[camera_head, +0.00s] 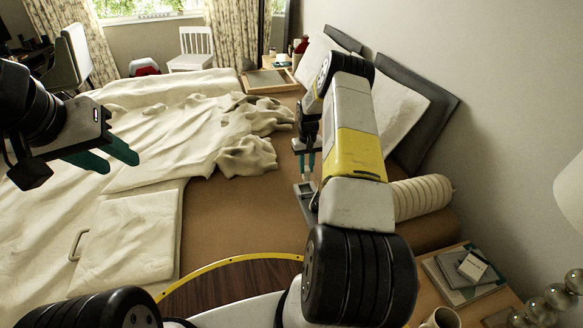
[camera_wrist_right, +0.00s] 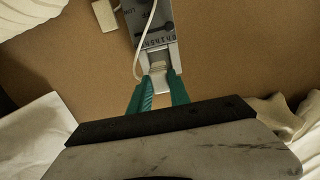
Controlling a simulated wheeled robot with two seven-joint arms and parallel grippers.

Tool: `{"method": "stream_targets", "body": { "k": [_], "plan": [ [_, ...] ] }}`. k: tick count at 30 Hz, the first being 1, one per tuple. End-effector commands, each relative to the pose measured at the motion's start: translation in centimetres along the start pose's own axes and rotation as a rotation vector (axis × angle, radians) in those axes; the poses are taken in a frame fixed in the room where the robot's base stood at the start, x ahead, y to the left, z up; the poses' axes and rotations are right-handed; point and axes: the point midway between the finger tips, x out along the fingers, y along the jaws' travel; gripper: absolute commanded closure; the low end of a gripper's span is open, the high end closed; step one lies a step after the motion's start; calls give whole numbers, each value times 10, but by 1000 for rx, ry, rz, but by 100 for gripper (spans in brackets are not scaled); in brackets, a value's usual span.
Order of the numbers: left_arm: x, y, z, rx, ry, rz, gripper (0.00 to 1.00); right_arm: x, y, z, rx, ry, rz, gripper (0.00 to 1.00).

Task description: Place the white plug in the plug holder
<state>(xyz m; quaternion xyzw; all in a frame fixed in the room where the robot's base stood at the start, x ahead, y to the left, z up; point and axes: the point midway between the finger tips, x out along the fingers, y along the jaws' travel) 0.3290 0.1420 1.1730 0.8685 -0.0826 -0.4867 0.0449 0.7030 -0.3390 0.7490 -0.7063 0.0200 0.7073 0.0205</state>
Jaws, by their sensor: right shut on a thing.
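My right gripper (camera_wrist_right: 157,84) points down at the bed, with its teal fingers around a small white plug (camera_wrist_right: 158,68). A thin white cord curves past the plug's left side. Just beyond the plug, close to or against it, lies a grey block with dark markings (camera_wrist_right: 153,22), which looks like the plug holder. I cannot tell whether the plug is inside it. In the head view the right gripper (camera_head: 306,160) is above the grey block (camera_head: 304,189), partly hidden by my arm. My left gripper (camera_head: 121,164) is open and empty over the white bedding.
A small white block (camera_wrist_right: 105,16) lies left of the holder on the brown bed surface (camera_head: 228,222). Rumpled cream bedding (camera_head: 170,125) covers the left. A bolster (camera_head: 420,197) and pillows are at the right. A bedside table (camera_head: 412,318) with books (camera_head: 445,285) stands front right.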

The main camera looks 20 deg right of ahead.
Motion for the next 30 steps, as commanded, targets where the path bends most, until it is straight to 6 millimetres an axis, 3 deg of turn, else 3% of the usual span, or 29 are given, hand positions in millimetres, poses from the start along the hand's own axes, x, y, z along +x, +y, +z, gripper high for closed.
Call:
{"method": "stream_targets", "body": {
  "k": [3, 8, 15, 26, 27, 30],
  "plan": [
    [0, 0, 0, 0, 0, 0, 64, 19, 0, 0, 0, -1, -1, 100],
    [0, 0, 0, 0, 0, 0, 64, 31, 0, 0, 0, 1, 0, 100],
    [0, 0, 0, 0, 0, 0, 64, 62, 0, 0, 1, -1, 0, 100],
    [0, 0, 0, 0, 0, 0, 64, 66, 0, 0, 0, 1, 1, 100],
    [0, 0, 0, 0, 0, 0, 64, 67, 0, 0, 0, 1, 0, 73],
    [0, 0, 0, 0, 0, 0, 64, 66, 0, 0, 0, 1, 0, 55]
  ]
}}
